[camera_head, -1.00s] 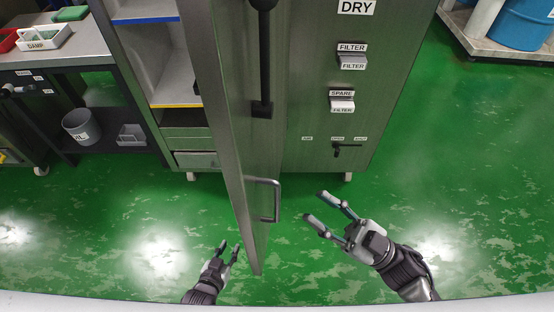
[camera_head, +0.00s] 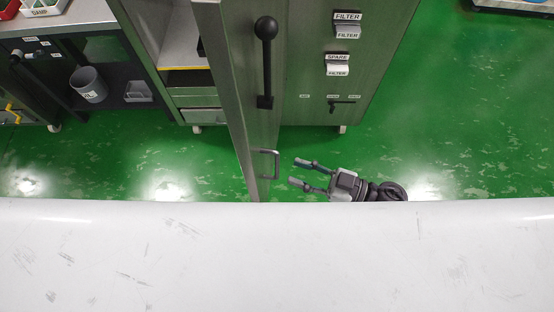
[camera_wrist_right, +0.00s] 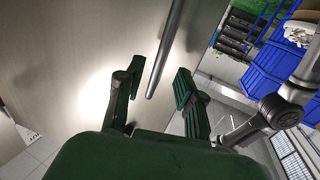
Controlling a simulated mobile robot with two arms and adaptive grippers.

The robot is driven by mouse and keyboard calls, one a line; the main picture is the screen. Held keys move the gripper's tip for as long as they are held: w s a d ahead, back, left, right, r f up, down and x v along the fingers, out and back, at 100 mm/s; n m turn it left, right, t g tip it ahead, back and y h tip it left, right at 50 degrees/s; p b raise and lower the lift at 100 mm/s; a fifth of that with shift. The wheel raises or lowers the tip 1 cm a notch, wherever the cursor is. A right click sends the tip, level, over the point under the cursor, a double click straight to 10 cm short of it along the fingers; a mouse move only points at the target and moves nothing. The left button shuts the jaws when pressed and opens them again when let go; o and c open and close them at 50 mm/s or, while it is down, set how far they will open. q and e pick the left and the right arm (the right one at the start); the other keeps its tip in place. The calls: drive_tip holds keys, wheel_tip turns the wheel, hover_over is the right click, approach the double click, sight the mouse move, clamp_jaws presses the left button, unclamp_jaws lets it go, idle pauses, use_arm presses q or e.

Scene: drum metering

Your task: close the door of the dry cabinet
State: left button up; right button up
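The dry cabinet (camera_head: 310,70) stands at the top centre of the head view. Its door (camera_head: 235,75) is open and seen nearly edge-on, pointing towards me, with shelves visible to its left. The door's right face carries a metal D-shaped handle (camera_head: 277,164) and, higher up, a dark ball-ended lever (camera_head: 267,70). My right gripper (camera_head: 298,173) is open, just right of the D-shaped handle, fingers pointing left at it. In the right wrist view its open fingers (camera_wrist_right: 158,82) show either side of a metal bar (camera_wrist_right: 168,50); contact cannot be told. My left gripper is out of view.
A workbench (camera_head: 85,18) with a grey bin (camera_head: 89,84) on its lower shelf stands at left. A small lever (camera_head: 341,102) is on the cabinet front. Green floor (camera_head: 440,110) is clear to the right. Blue bins (camera_wrist_right: 275,70) show in the right wrist view.

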sight(277, 165)
drive_tip(key=x, duration=0.6)
drive_tip(key=shift+a+p, duration=0.1)
drive_tip(key=shift+p, duration=0.2)
drive_tip(key=shift+c, duration=0.3)
clamp_jaws()
